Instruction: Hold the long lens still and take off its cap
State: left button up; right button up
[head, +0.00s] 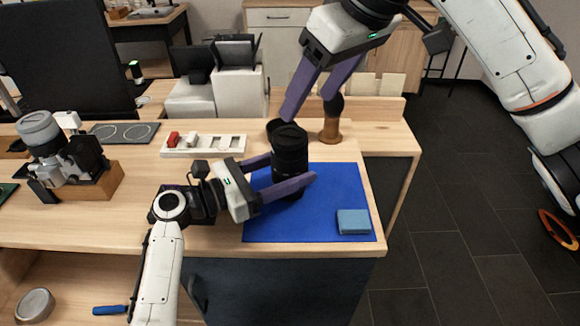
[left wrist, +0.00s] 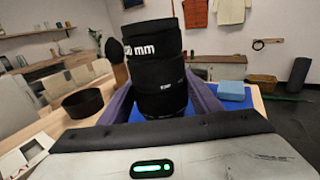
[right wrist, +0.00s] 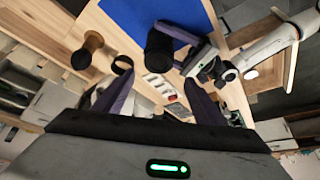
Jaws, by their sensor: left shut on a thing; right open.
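The long black lens (head: 290,152) stands upright on the blue mat (head: 335,195). My left gripper (head: 293,187) is shut around its lower barrel, fingers on both sides; the left wrist view shows the lens (left wrist: 158,75) with white "mm" lettering. My right gripper (head: 307,105) is open and empty, above and slightly behind the lens top. In the right wrist view the lens's dark round top (right wrist: 159,42) lies beyond the fingers. I cannot tell whether a cap covers it. A shallow black round piece (left wrist: 83,101) rests on the wood beside the mat; whether it is the cap is unclear.
A wooden-handled brush (head: 331,120) stands behind the lens. A blue block (head: 353,221) lies at the mat's front right. A white tray (head: 203,146) is left of the mat, and a camera on a wooden stand (head: 98,188) is farther left.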

aim_at(290, 134)
jog(key=a+f+g, duration=0.1)
jog(key=w+a+f+h, duration=0.1)
jog(key=a+f+g, duration=0.1)
jog(key=a, duration=0.1)
jog(key=shift+w+f+m+g+h, duration=0.15)
jog(key=shift+w+m+g+h, duration=0.15)
jog(key=shift+m+h, duration=0.1)
jog(key=shift+w+a+f+m+g+h, duration=0.35)
jog(key=shift+a+m+g+h, duration=0.05)
jog(key=shift+h, duration=0.1)
jog(key=shift+w+r+m+h, duration=0.2)
jog(key=shift+w+m+h, duration=0.15)
jog(key=shift+m, duration=0.15)
jog(key=shift+w+d+r+m+h, duration=0.15)
jog(key=shift+w+d+r+m, duration=0.15)
jog(key=shift+r+m, duration=0.25)
jog(key=shift+w+d+r+m+h, duration=0.1)
jog(key=shift+w+d+r+m, duration=0.2)
jog(key=shift+r, duration=0.35)
jog(key=shift+s+f, duration=0.1)
jog(key=shift+f, duration=3.4)
jog(key=c, duration=1)
jog(key=shift+c, duration=0.2)
jog(key=shift+r, duration=0.7)
